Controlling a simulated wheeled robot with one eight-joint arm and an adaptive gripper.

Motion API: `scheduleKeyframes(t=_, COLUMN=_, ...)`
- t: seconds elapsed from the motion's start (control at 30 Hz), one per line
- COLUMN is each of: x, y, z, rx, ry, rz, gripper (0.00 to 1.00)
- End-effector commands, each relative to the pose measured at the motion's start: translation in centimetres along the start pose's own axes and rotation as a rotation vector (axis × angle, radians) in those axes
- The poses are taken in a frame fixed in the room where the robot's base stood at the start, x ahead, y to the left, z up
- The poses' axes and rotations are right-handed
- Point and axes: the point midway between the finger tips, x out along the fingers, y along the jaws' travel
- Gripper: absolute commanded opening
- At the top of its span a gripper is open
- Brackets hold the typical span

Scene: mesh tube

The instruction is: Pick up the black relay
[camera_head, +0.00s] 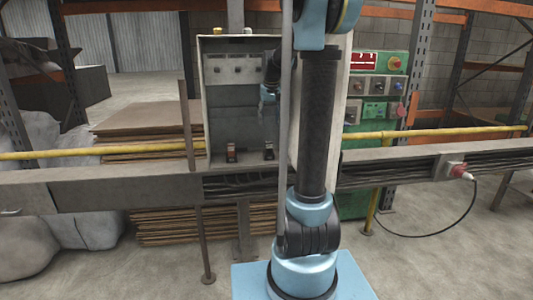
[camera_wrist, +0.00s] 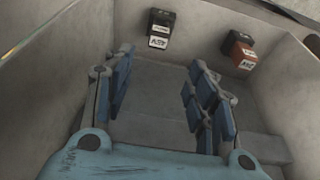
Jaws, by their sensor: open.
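The black relay (camera_wrist: 162,29), with white labels, stands near the wall in the upper middle of the wrist view. In the head view the black relay (camera_head: 268,151) is low on the right inside the open grey cabinet (camera_head: 212,110). My gripper (camera_wrist: 160,65) is open, with blue pads apart and nothing between them. The black relay lies beyond the fingertips, about in line with the gap, not touched. In the head view my gripper (camera_head: 268,98) is inside the cabinet, above the black relay, partly hidden by my arm.
A reddish-brown and black relay (camera_wrist: 239,49) stands beside the black one, to its right in the wrist view; it is at the lower left of the cabinet in the head view (camera_head: 231,152). Cabinet walls enclose the gripper. A grey panel (camera_head: 235,69) is above.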

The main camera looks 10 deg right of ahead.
Motion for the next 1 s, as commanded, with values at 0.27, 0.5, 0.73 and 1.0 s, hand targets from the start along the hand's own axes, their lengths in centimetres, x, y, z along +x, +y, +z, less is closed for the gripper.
scheduleKeyframes(t=0.27, x=5.0, y=0.0, z=0.0, rx=0.000, ry=0.000, rz=0.000, gripper=0.52)
scheduleKeyframes(t=0.5, x=8.4, y=0.1, z=0.0, rx=0.000, ry=0.000, rz=0.000, gripper=0.52)
scheduleKeyframes(t=0.73, x=9.6, y=0.1, z=0.1, rx=0.001, ry=0.000, rz=0.000, gripper=0.52)
scheduleKeyframes(t=1.0, x=13.0, y=0.3, z=0.2, rx=0.001, ry=0.000, rz=0.000, gripper=0.52)
